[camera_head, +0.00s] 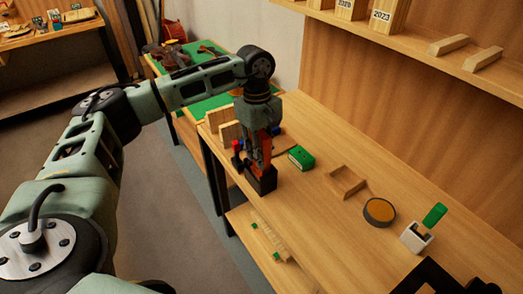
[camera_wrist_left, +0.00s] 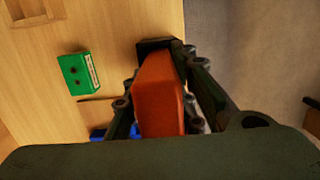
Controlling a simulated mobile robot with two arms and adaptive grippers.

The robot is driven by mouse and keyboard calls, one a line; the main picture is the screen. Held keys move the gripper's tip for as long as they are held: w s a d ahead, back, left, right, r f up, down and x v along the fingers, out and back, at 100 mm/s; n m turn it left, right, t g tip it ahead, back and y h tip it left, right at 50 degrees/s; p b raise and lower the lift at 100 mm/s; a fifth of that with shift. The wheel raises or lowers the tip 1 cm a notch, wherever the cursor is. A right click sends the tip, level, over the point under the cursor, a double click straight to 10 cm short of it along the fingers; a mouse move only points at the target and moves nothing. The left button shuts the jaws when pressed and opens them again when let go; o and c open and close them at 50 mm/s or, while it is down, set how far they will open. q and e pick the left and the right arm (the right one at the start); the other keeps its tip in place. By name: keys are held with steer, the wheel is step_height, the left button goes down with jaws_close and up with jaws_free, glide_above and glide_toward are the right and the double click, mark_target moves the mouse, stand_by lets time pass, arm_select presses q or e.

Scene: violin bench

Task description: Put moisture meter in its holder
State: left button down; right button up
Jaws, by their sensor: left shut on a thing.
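The orange moisture meter (camera_head: 266,148) is upright in my left gripper (camera_head: 256,160), at the near left part of the bench. In the left wrist view the meter (camera_wrist_left: 158,98) fills the space between the fingers. The gripper is shut on it. A small dark box, apparently the holder (camera_head: 262,182), stands directly below the meter near the bench's front edge. It also shows past the meter's far end in the left wrist view (camera_wrist_left: 152,46). I cannot tell whether the meter's lower end is inside it or just above. My right gripper is not clearly seen.
A green box (camera_head: 301,157) lies right of the gripper. A wooden tray (camera_head: 345,182), a round dark-rimmed tin (camera_head: 379,212) and a white holder (camera_head: 416,238) with a green-handled item stand farther right. Wooden blocks (camera_head: 229,132) stand behind the gripper. A black object (camera_head: 440,278) is at bottom right.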

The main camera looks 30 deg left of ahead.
arm_select(q)
steer(key=c, duration=1.4)
jaws_free()
steer(key=shift+f, duration=0.1)
steer(key=r, duration=0.4)
steer(key=a+r, duration=0.1)
steer(key=r, duration=0.7)
steer(key=shift+w+a, duration=0.15)
steer(key=shift+w, duration=0.25)
